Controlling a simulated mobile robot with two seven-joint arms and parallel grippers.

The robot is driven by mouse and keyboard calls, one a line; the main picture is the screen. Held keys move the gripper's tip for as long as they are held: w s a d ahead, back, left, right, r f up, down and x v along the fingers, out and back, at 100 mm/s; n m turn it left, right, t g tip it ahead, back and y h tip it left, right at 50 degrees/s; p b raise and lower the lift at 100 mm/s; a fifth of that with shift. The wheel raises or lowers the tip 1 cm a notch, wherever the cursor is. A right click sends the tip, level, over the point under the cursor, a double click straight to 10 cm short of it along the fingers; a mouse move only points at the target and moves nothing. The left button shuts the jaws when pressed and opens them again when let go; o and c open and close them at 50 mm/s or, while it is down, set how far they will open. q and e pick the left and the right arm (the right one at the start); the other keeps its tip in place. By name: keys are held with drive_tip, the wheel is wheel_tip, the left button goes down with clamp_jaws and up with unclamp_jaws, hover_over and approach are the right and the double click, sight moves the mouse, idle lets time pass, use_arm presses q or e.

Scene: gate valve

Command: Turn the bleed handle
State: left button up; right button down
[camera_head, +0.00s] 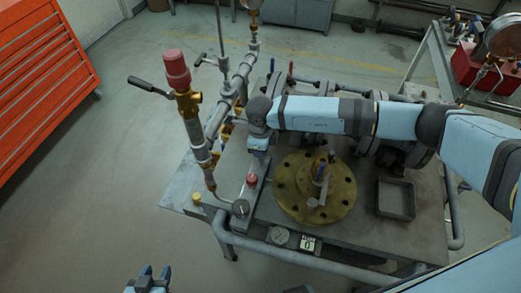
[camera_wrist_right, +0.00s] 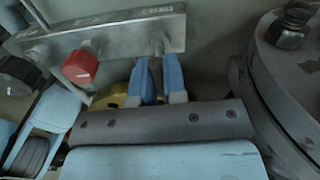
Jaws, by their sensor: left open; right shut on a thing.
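A metal block with a red knob (camera_head: 252,180) stands on the table. In the right wrist view the same block (camera_wrist_right: 110,35) carries the red knob (camera_wrist_right: 80,67) on its face. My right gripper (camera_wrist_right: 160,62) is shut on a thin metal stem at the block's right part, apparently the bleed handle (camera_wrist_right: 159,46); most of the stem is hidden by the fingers. In the head view my right arm reaches in from the right and its wrist hides the fingertips. My left gripper (camera_head: 150,272) is open and empty at the bottom edge, away from the table.
A yellow bolted flange (camera_head: 292,207) and a dark tray (camera_head: 396,198) sit on the table (camera_head: 265,222). A vertical pipe with a red top (camera_head: 176,70) and a black lever (camera_head: 147,86) stands at left. The floor at left is clear.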

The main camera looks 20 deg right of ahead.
drive_tip(key=shift+d+m, duration=0.1)
drive_tip(key=shift+m, duration=0.3)
drive_tip(key=c, duration=1.2)
unclamp_jaws()
